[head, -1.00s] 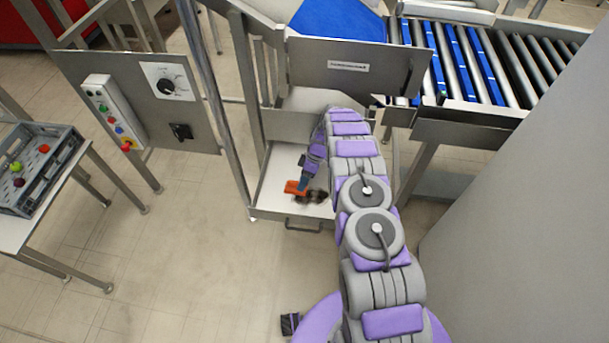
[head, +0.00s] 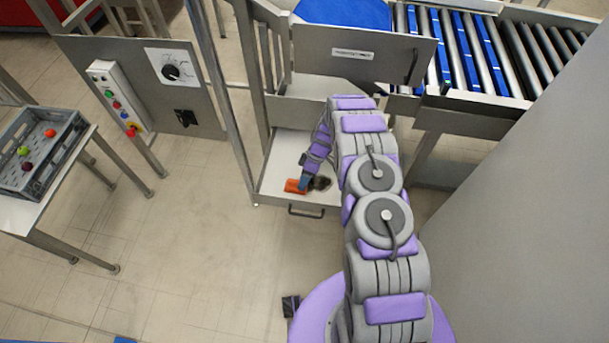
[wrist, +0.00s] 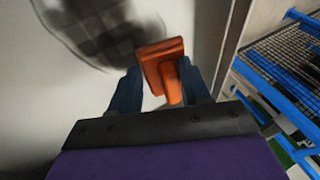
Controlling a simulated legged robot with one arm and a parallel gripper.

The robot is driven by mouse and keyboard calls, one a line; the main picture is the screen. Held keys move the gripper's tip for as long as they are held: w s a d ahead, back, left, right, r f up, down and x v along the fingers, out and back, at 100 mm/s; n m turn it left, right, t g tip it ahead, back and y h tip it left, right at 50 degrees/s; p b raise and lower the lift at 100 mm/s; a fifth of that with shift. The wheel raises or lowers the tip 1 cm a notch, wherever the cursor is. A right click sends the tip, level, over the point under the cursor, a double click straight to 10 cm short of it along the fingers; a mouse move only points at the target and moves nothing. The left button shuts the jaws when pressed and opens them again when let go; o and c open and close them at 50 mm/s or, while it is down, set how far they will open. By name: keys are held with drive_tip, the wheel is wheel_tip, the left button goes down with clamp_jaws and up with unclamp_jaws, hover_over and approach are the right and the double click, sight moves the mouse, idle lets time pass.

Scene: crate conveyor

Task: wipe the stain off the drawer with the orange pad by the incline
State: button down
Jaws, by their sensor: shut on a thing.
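The open drawer (head: 276,172) is a pale tray low under the metal frame in the head view, with its handle on the front edge. My gripper (head: 308,184) is down in the drawer, shut on the orange pad (head: 293,186). In the wrist view the orange pad (wrist: 162,62) sits between the blue fingers of my gripper (wrist: 165,88). A dark stain (wrist: 100,35) marks the drawer floor, beside and beyond the pad at upper left. In the head view part of the stain (head: 321,183) shows right of the pad; my arm and gripper partly cover that area.
A roller conveyor (head: 483,50) with blue rollers lies at upper right, and a blue incline (head: 345,12) at the top. A control panel stands left of the drawer. A grey crate (head: 38,150) of fruit stands on a table at far left.

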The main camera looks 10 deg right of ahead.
drive_tip(key=shift+s+a, duration=0.3)
drive_tip(key=shift+s, duration=0.6)
drive_tip(key=shift+s+a, duration=0.25)
drive_tip(key=shift+s, duration=0.6)
drive_tip(key=shift+r, duration=0.25)
drive_tip(key=shift+w+r+p, duration=0.1)
drive_tip(key=shift+r+p, duration=0.4)
drive_tip(key=shift+r, duration=2.35)
wheel_tip(320, 180, up, 3)
